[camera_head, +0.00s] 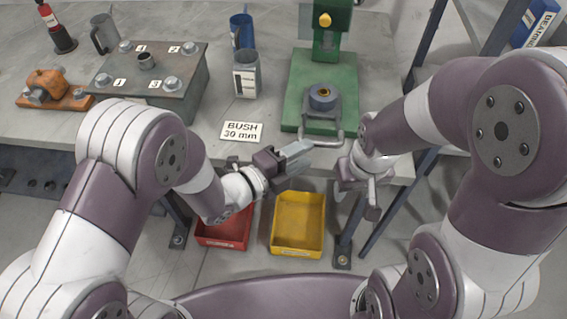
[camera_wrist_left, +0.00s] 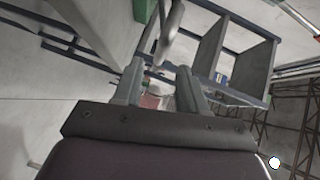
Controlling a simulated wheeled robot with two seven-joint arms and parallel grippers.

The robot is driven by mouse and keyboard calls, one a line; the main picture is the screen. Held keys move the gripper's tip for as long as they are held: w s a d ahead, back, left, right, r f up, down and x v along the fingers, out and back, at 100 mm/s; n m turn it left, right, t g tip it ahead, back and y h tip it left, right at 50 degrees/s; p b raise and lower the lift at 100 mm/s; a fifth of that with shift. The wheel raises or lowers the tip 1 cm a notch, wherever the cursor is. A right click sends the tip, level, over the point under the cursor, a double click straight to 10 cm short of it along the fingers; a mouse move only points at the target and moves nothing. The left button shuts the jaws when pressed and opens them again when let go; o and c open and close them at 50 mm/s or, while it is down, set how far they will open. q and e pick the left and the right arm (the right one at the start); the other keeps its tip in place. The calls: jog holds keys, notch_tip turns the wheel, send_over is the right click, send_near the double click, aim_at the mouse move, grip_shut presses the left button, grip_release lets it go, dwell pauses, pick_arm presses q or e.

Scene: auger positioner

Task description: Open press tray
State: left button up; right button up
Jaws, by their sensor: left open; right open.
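The green press (camera_head: 327,62) stands at the right of the bench, with a yellow knob on top. Its tray has a grey metal handle (camera_head: 336,138) at the front, by the bench edge. A dark ring-shaped part (camera_head: 322,97) sits on the press base above the handle. My left gripper (camera_head: 306,150) is at the left end of the handle, open. In the left wrist view a grey bar (camera_wrist_left: 170,38), apparently the handle, lies just beyond the open fingers (camera_wrist_left: 160,72); contact cannot be told. My right gripper (camera_head: 358,203) is open and empty, below the bench edge.
A red bin (camera_head: 226,232) and a yellow bin (camera_head: 297,225) are below the bench front. On the bench are a bolted steel block (camera_head: 180,97), a grey cup (camera_head: 246,75), a blue mug (camera_head: 241,30) and a "BUSH 30 mm" label (camera_head: 241,131).

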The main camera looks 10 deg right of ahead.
pick_arm(q)
jog(key=v, duration=0.6)
jog(key=shift+f, duration=0.1)
jog(key=a+f+n+g+y, duration=0.2)
jog(key=a+f+n+y, duration=0.7)
jog(key=n, duration=0.3)
jog(key=s+a+r+n+g+y+p, duration=0.1)
jog(key=s+a+r+n+g+y, duration=0.1)
jog(key=a+r+n, duration=0.3)
jog(key=s+a+r+n+g+y+p, duration=0.1)
jog(key=s+a+r+n+g+y, duration=0.2)
jog(key=n, duration=0.7)
jog(key=a+r, duration=0.2)
jog(key=a, duration=0.2)
jog(key=shift+s+a+n+p, duration=0.25)
jog(key=shift+a+n+p, duration=0.1)
jog(key=shift+a+n, duration=0.05)
jog(key=shift+r, duration=0.1)
